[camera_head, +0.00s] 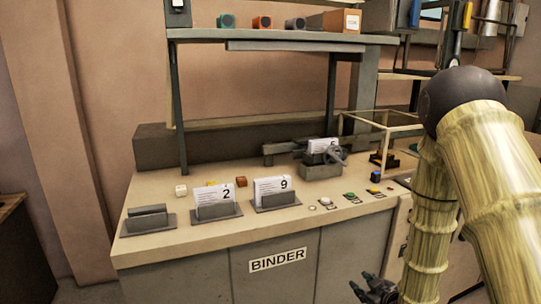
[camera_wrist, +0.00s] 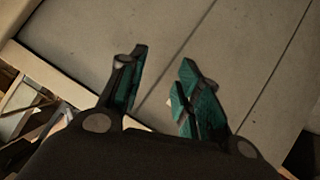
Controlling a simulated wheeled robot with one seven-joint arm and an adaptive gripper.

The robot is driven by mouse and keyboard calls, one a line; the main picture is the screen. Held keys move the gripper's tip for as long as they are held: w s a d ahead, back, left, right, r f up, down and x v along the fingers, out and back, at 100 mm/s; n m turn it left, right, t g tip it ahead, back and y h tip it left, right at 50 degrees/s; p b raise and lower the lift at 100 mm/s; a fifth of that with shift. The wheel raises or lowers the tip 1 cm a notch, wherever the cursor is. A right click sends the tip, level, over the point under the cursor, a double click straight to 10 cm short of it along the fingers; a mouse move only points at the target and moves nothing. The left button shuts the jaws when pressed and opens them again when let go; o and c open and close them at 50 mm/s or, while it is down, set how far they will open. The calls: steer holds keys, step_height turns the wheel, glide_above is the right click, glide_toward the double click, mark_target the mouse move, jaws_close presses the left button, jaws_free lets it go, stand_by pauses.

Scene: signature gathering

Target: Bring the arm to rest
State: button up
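My gripper (camera_head: 372,291) shows at the bottom of the head view, in front of the binder bench's cabinet and below the bench top. In the wrist view, its two teal-padded fingers (camera_wrist: 157,88) stand apart with nothing between them. My arm comes in from the right of the head view, bends high up and hangs down to the gripper. The wrist view shows flat pale panels with dark seams beyond the fingers.
The bench top (camera_head: 240,232) holds paper stacks marked 2 (camera_head: 214,200) and 9 (camera_head: 272,190) in grey holders, and an empty holder (camera_head: 148,219). A binding machine (camera_head: 320,170) holds more paper. Buttons (camera_head: 349,196) line the front right. A glass-sided frame (camera_head: 385,125) stands behind.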

steer(key=s+a+f+m+g+h, duration=0.1)
steer(key=s+a+f+m+g, duration=0.2)
steer(key=s+f, duration=0.85)
steer(key=s+a+f+m+g, duration=0.1)
steer(key=s+f+g, duration=0.2)
steer(key=s, duration=0.7)
steer(key=s+a+f+m+g+h, duration=0.1)
steer(key=s+f+m+g, duration=0.1)
steer(key=s+f, duration=0.4)
steer(key=s+f+m+g, duration=0.1)
steer(key=s+f+g, duration=0.3)
steer(key=s, duration=1)
steer(key=shift+s+a+f+m+h, duration=0.25)
steer(key=shift+s+a+m+h, duration=0.05)
steer(key=shift+s+a, duration=0.1)
